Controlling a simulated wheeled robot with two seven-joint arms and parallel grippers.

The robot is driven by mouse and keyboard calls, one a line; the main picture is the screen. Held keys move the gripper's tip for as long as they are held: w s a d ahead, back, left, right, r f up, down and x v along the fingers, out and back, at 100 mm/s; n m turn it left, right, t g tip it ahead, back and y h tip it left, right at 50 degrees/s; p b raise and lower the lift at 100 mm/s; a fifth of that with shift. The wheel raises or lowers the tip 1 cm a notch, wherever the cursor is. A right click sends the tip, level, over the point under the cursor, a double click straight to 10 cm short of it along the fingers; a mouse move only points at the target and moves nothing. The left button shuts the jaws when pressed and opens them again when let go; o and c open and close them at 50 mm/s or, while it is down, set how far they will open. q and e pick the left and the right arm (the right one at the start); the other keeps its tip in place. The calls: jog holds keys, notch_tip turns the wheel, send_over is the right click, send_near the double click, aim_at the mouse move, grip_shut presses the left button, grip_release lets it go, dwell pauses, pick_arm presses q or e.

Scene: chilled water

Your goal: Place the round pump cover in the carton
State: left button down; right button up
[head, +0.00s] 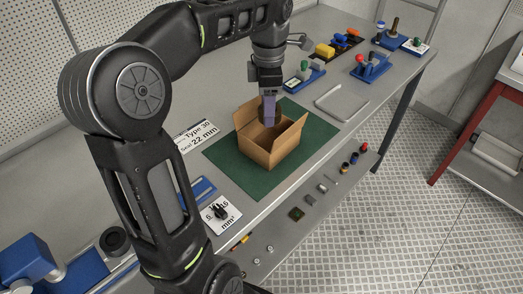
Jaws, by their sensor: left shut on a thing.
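The open cardboard carton (271,145) stands on a green mat (228,157) on the bench, with its flaps folded outward. My left gripper (268,121) points straight down into the carton's opening. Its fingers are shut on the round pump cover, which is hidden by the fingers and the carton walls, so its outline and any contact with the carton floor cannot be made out. My right gripper is not in view.
A grey tray (342,102) and blue holders (371,67) with tools are further back. A lower shelf holds several small parts. The mat's front part is clear.

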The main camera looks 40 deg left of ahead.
pick_arm(q)
jog(key=shift+w, duration=0.2)
jog(key=shift+s+f, duration=0.15)
jog(key=shift+f, duration=0.25)
send_over(268, 146)
jog(key=shift+f, duration=2.75)
jog(key=shift+f+p, duration=0.3)
jog(key=shift+f, duration=1.6)
jog(key=shift+f, duration=0.2)
jog(key=c, duration=0.8)
grip_release()
jog(key=shift+c, duration=0.2)
